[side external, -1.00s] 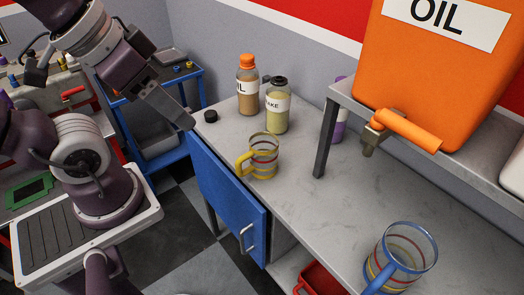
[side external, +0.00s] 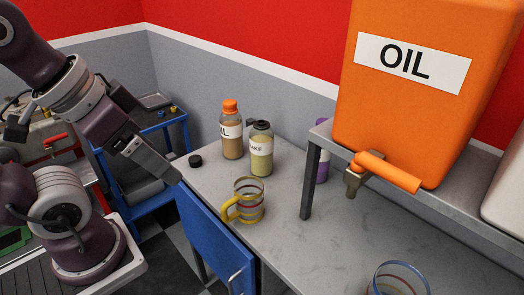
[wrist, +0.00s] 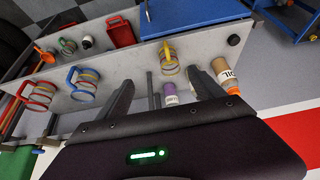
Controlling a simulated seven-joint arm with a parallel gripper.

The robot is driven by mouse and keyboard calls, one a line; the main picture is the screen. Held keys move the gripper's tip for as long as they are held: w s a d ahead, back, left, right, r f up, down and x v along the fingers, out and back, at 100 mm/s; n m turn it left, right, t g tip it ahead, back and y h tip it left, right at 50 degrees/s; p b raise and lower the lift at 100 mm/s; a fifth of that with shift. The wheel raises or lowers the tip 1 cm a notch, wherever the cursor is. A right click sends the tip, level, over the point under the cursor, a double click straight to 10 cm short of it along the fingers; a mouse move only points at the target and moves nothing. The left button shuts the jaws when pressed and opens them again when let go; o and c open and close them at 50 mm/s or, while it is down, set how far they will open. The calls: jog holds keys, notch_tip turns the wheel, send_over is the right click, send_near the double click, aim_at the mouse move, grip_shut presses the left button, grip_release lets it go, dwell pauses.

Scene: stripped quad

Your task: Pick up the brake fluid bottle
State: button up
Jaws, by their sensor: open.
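The brake fluid bottle (side external: 261,157) has a dark cap, pale yellow-green contents and a white label reading "AKE" in the side view. It stands upright on the grey bench, just right of an orange-capped oil bottle (side external: 232,143). My gripper (side external: 171,176) is left of the bench's near-left corner, apart from both bottles, with nothing seen in it. In the wrist view my open fingers (wrist: 159,76) spread over the bench.
A yellow-handled glass mug (side external: 248,203) stands in front of the bottles. A small black cap (side external: 195,161) lies left of them. The orange oil tank (side external: 400,110) sits on a raised shelf with a post (side external: 310,180); a purple bottle (side external: 322,165) stands behind it.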

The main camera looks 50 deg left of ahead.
jog(key=shift+o, duration=0.7)
jog(key=shift+w, duration=0.1)
jog(key=m+t, duration=0.3)
jog(key=t, duration=0.2)
send_over(251, 158)
jog(key=s, duration=0.2)
notch_tip(251, 158, down, 17)
jog(key=f, duration=0.2)
jog(key=f+t+h, duration=0.1)
jog(key=f, duration=0.1)
jog(key=f+t+h, duration=0.1)
jog(key=f, duration=0.1)
jog(key=shift+s+a+f+n, duration=0.1)
jog(key=shift+s+n, duration=0.15)
jog(key=shift+n, duration=0.05)
jog(key=shift+s+f+t, duration=0.15)
jog(key=shift+f+t, duration=0.1)
jog(key=shift+t, duration=0.05)
jog(key=shift+h, duration=0.3)
jog(key=x, duration=0.7)
jog(key=shift+f, duration=0.1)
grip_shut()
